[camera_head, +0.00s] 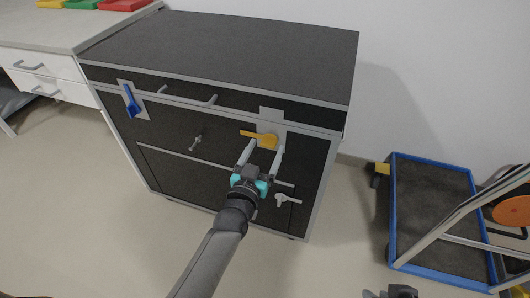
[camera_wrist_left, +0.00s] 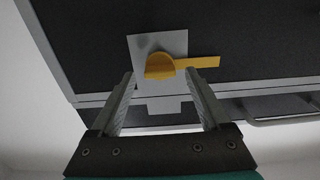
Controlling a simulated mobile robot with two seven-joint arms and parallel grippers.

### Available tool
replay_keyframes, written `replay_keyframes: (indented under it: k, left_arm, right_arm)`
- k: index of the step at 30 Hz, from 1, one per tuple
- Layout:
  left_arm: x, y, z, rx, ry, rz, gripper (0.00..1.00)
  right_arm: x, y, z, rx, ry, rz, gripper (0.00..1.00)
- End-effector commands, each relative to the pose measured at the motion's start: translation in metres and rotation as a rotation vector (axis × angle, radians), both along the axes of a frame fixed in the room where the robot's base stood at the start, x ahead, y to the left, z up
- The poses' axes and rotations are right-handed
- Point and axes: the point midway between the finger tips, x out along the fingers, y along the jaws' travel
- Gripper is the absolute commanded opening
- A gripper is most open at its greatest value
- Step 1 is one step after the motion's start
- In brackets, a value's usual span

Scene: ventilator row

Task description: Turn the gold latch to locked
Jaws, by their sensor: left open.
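The gold latch (camera_head: 258,137) is on the right part of the black cabinet's front, over a grey plate (camera_head: 271,113). Its flat handle lies roughly level and points left in the head view. In the left wrist view the gold latch (camera_wrist_left: 160,66) shows a rounded hub, with the handle pointing right. My left gripper (camera_head: 266,147) is open just in front of the latch. In the left wrist view the hub appears between the fingertips of the left gripper (camera_wrist_left: 160,76); contact cannot be told. My right gripper (camera_head: 390,293) shows only partly at the bottom edge.
A blue latch (camera_head: 131,101) hangs at the left of the black cabinet (camera_head: 220,55). Bar handles, a small knob (camera_head: 196,142) and a grey lever (camera_head: 286,200) stick out of its front. A blue-framed cart (camera_head: 394,215) stands at right; bare floor lies between.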

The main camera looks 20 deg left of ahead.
Motion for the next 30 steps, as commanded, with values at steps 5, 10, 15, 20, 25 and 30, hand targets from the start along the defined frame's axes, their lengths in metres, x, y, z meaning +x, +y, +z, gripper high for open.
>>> replay_keyframes:
  k: [5, 10, 15, 20, 25, 30]
  left_arm:
    - [0.0038, 0.0001, 0.0006, 0.0, -0.001, 0.001, 0.8]
    - [0.0036, 0.0001, 0.0008, 0.0, -0.001, 0.001, 0.8]
    - [0.0034, 0.0001, 0.0007, 0.0, -0.001, 0.0, 0.61]
    - [0.0033, 0.0001, 0.0006, 0.0, -0.001, 0.0, 0.43]
    - [0.0033, 0.0002, 0.0006, 0.0, -0.001, 0.0, 0.24]
    - [0.0032, 0.0002, 0.0005, 0.001, -0.001, 0.0, 0.05]
  right_arm:
    - [0.0006, 0.001, 0.0026, 0.003, -0.011, 0.002, 0.27]
    - [0.0006, 0.001, 0.0028, 0.003, -0.011, 0.002, 0.27]
    - [0.0006, 0.001, 0.0028, 0.003, -0.012, 0.002, 0.27]
    - [0.0007, 0.0009, 0.0028, 0.003, -0.012, 0.002, 0.27]
    - [0.0006, 0.0008, 0.0027, 0.003, -0.012, 0.002, 0.27]
    - [0.0005, 0.0008, 0.0025, 0.003, -0.011, 0.002, 0.27]
